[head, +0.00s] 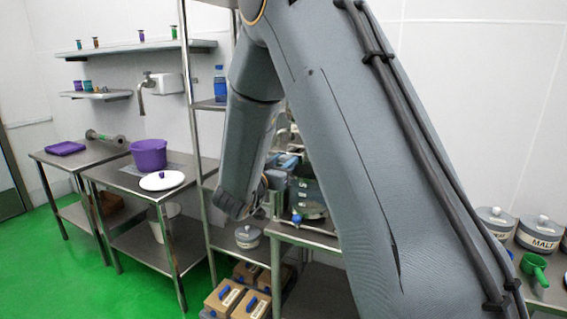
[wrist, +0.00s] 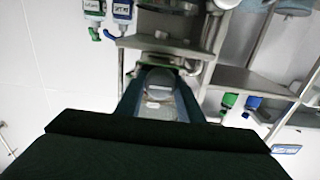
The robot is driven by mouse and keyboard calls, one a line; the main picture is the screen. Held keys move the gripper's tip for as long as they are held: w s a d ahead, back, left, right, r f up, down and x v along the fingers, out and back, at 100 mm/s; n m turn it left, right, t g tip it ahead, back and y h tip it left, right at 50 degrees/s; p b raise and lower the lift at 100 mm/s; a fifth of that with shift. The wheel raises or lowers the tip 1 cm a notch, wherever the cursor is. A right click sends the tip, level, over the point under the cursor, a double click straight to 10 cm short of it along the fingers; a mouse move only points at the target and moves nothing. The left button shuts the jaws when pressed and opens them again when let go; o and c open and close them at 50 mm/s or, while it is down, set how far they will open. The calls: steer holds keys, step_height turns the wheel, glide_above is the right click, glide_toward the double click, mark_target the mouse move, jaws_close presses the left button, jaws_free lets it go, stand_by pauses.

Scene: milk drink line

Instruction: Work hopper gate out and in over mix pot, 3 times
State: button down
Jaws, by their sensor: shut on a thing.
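In the wrist view my gripper (wrist: 160,78) points away from the camera, with one dark finger on each side. It is shut on a pale grey piece (wrist: 160,95), which looks like part of the hopper gate; its far end is unclear. In the head view my arm covers the gripper and most of the spot where it works. A dark, partly clear vessel (head: 308,196) shows beside the arm on a steel table. I cannot tell whether it is the hopper or the mix pot. A purple pot (head: 149,154) stands apart on the left table.
A white lid (head: 162,181) lies by the purple pot. A steel shelf rack (head: 196,150) stands close left of my arm. Lidded tubs, one marked MALT (head: 541,236), and a green scoop (head: 535,268) are at right. Boxes (head: 224,298) sit low in front. Green floor is clear at left.

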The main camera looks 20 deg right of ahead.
mark_target(292, 154)
steer(key=b+x, duration=0.1)
steer(key=x, duration=0.5)
steer(key=shift+w+d+f+b, duration=0.1)
steer(key=shift+w+d+b, duration=0.15)
steer(key=shift+d+b, duration=0.1)
steer(key=shift+w, duration=0.1)
steer(key=c, duration=1.3)
jaws_free()
steer(key=shift+d, duration=0.2)
steer(key=shift+a, duration=0.15)
steer(key=shift+a, duration=0.25)
steer(key=shift+b+v, duration=1.3)
steer(key=shift+v, duration=2.35)
steer(key=shift+d, duration=0.1)
